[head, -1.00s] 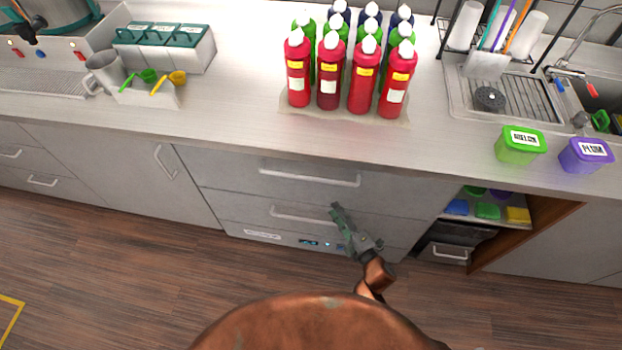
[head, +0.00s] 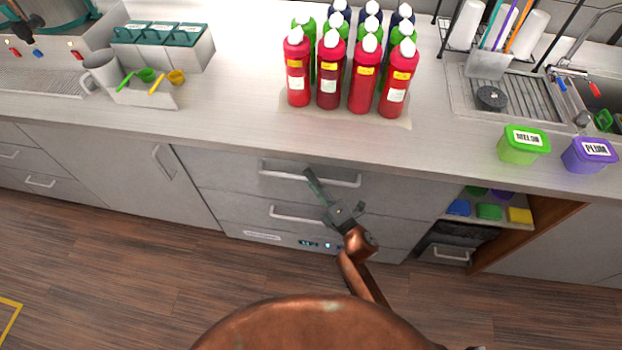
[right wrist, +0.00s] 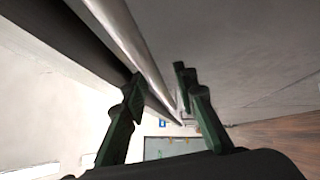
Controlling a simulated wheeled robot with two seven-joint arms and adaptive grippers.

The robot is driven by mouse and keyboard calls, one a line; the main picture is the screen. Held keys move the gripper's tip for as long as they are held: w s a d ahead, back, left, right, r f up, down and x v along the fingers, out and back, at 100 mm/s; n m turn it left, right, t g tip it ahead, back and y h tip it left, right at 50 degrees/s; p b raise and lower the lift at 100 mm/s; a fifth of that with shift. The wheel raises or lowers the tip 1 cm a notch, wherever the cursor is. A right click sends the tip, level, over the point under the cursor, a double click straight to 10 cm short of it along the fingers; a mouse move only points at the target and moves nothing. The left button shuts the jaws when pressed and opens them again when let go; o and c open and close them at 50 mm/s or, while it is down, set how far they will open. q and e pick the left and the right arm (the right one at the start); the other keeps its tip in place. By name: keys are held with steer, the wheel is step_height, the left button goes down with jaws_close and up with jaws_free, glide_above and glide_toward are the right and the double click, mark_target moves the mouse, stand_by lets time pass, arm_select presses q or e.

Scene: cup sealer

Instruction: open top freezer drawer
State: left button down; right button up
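The top freezer drawer (head: 225,172) is shut below the counter, with a horizontal silver bar handle (head: 280,174). My right gripper (head: 320,186) is in front of this drawer, with one finger overlapping the handle in the head view. In the right wrist view my right gripper (right wrist: 159,80) is open, and the handle bar (right wrist: 135,45) runs between its two fingers in the picture. I cannot tell whether a finger touches the bar. My left gripper is not in view.
A lower drawer handle (head: 292,216) and a display panel (head: 312,244) are beneath. Several bottles (head: 328,80) stand on the counter above, with a green tub (head: 523,148) and a purple tub (head: 590,156) at right. The wooden floor (head: 130,270) in front is clear.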

steer(key=shift+c, duration=0.4)
jaws_close()
stand_by(0.4)
